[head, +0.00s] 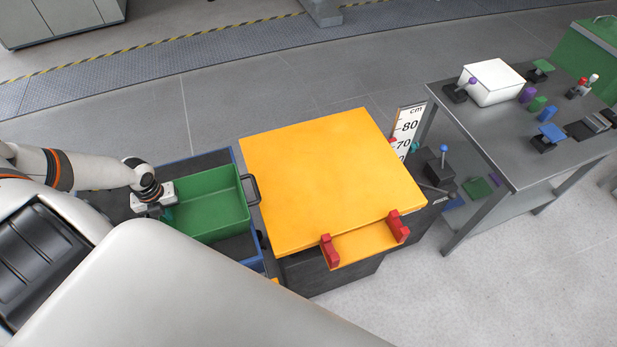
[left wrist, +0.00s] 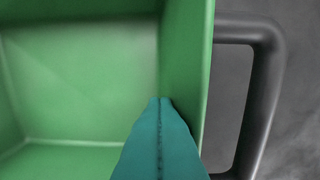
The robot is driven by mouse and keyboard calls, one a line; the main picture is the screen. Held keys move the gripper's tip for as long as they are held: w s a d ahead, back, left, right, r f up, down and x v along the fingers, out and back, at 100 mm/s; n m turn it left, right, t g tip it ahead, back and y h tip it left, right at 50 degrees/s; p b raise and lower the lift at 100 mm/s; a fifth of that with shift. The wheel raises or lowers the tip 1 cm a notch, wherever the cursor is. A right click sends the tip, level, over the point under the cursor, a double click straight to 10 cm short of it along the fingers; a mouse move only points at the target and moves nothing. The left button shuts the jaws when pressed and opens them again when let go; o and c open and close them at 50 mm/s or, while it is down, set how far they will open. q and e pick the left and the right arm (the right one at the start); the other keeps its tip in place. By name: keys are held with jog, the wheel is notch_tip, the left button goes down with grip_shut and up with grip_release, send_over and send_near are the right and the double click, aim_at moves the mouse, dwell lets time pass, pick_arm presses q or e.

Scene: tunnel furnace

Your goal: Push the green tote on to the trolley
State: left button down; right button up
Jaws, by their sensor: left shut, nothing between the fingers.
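The green tote (head: 228,222) is an open, empty-looking box on a dark bed with a blue edge, left of the orange-topped platform. A dark handle (head: 254,188) sticks out from its right end, towards the platform. My left gripper (head: 168,214) is at the tote's left end, with its teal fingers shut and empty. In the left wrist view the fingers (left wrist: 160,101) overlap a wall of the tote (left wrist: 185,60), beside a dark handle (left wrist: 268,70). I cannot tell whether they touch it. My right gripper is out of view. I cannot make out which thing is the trolley.
The orange platform (head: 325,175) has a clear top and two red blocks (head: 329,250) at its front edge. A cm scale (head: 408,127) and a small lever box (head: 440,168) stand at its right. A grey table (head: 500,145) with several small objects is further right.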

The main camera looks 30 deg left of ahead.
pick_arm(q)
jog(key=shift+a, duration=0.1)
jog(key=shift+s+a, duration=0.95)
jog(key=shift+s, duration=0.2)
jog(key=shift+s+a, duration=0.95)
jog(key=shift+s, duration=0.2)
jog(key=shift+s+a+p, duration=0.4)
jog(key=shift+s+a, duration=0.6)
jog(key=shift+s, duration=0.15)
jog(key=shift+s+a+p, duration=0.4)
jog(key=shift+s+a, duration=0.55)
jog(key=shift+s, duration=0.2)
